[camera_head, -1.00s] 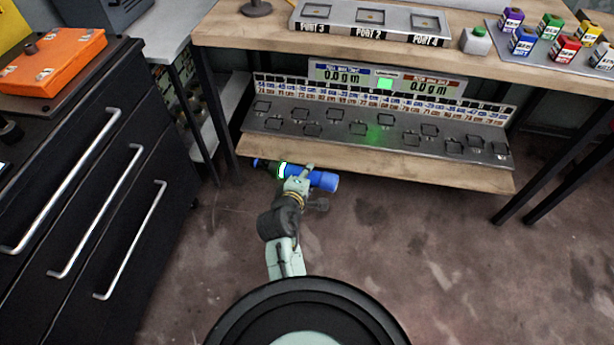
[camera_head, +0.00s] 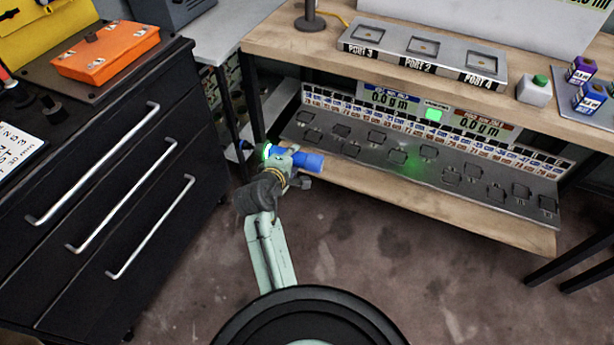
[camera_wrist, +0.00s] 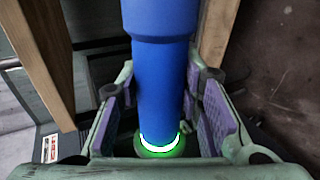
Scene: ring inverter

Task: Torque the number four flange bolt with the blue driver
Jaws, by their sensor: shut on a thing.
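The blue driver (camera_head: 309,160) lies sideways in my gripper (camera_head: 283,160), in front of the left end of the bench's lower shelf. A glowing green ring (camera_head: 266,151) shows near its left end. In the wrist view the driver's blue body (camera_wrist: 157,90) stands between the two purple-padded fingers of my gripper (camera_wrist: 157,100), which are shut on it. The green-lit ring (camera_wrist: 159,146) is at the lower end in that view. The tip of the driver is hidden. I cannot make out a flange or a number four bolt in these views.
A black drawer cabinet (camera_head: 60,190) stands at the left with an orange box (camera_head: 105,55) on top. The wooden bench (camera_head: 350,65) carries a port panel (camera_head: 430,50) and coloured blocks (camera_head: 590,97). The grey slotted tray (camera_head: 400,155) fills the lower shelf. Floor in front is clear.

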